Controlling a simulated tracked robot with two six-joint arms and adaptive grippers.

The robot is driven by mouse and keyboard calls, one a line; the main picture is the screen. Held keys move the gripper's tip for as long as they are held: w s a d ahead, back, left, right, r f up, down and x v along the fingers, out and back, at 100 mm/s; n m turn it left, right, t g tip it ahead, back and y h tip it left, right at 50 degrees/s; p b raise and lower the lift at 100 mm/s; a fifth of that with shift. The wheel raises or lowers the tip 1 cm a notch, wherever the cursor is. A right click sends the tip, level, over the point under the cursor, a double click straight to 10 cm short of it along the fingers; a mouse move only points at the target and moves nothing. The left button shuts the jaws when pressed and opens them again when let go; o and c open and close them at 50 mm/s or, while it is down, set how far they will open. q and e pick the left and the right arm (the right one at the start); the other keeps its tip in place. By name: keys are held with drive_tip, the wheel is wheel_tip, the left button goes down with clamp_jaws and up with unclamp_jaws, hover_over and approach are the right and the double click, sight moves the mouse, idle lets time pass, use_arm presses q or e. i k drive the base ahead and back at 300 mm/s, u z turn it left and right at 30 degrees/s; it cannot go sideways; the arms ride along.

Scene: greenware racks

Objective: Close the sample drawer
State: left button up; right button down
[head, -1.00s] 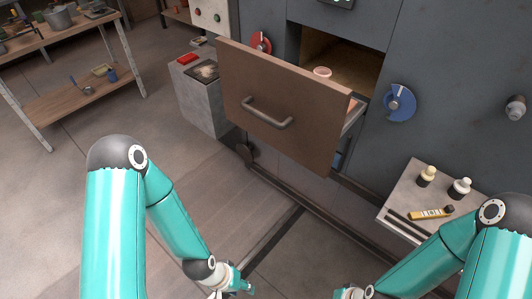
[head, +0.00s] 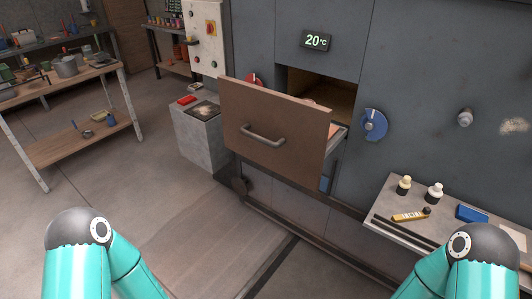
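The sample drawer (head: 290,140) is pulled out from the grey cabinet, with a brown front and a grey bar handle (head: 263,135). The dark opening (head: 325,92) shows above and behind it. The drawer's side rail (head: 337,138) is visible at its right end. Something pinkish inside shows just over the top edge of the front, mostly hidden. My two arms show only as teal links at the bottom left and bottom right. Both grippers are below the picture and out of view.
A grey side shelf (head: 384,233) at the right holds two small bottles, a yellow-labelled tool (head: 409,216) and a blue item (head: 471,213). A grey block (head: 200,140) stands left of the drawer. A blue dial (head: 374,124) is right of the opening. The floor in front is clear.

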sight(287, 135)
drive_tip(key=u, duration=0.05)
drive_tip(key=i, duration=1)
